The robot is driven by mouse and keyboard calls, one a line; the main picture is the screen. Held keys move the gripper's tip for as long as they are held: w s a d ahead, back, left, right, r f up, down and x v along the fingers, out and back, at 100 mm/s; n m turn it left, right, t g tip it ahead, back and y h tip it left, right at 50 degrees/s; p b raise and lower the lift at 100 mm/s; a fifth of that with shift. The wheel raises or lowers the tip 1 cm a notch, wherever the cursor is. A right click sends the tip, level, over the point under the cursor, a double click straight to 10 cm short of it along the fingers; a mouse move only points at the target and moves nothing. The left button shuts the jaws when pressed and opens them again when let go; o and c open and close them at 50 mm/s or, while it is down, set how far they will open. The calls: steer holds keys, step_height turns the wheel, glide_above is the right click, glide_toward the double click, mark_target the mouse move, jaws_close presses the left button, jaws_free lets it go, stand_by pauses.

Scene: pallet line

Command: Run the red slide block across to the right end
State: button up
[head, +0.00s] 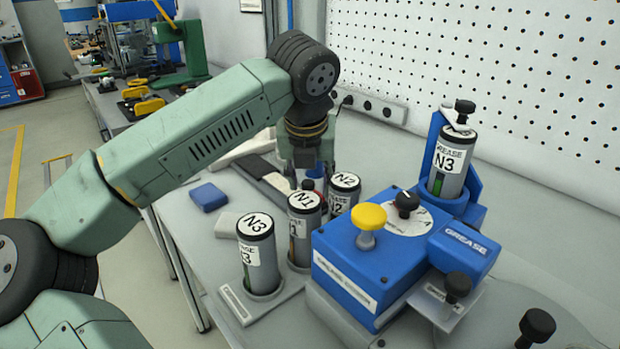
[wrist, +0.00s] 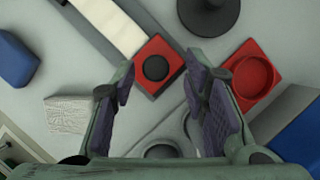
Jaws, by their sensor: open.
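In the wrist view, the red slide block (wrist: 176,56) is a red square with a round black knob (wrist: 156,68) on top. It sits at one end of the visible part of a dark-edged rail with a white strip (wrist: 108,22). My gripper (wrist: 160,98) is open, its two fingers apart, with the block showing just beyond and between the tips; I see no contact. In the head view my gripper (head: 308,168) hangs over the dark rail (head: 272,183), behind the canisters. The block is mostly hidden there by the gripper and canisters.
A red square with a round recess (wrist: 236,62) lies right of the block in the wrist view. Canisters N3 (head: 259,262), N1 (head: 299,245) and N2 (head: 345,182) stand close by. A blue grease station (head: 350,295) is at the right, a blue block (head: 208,197) at the left.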

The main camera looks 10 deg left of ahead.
steer(key=v, duration=1.2)
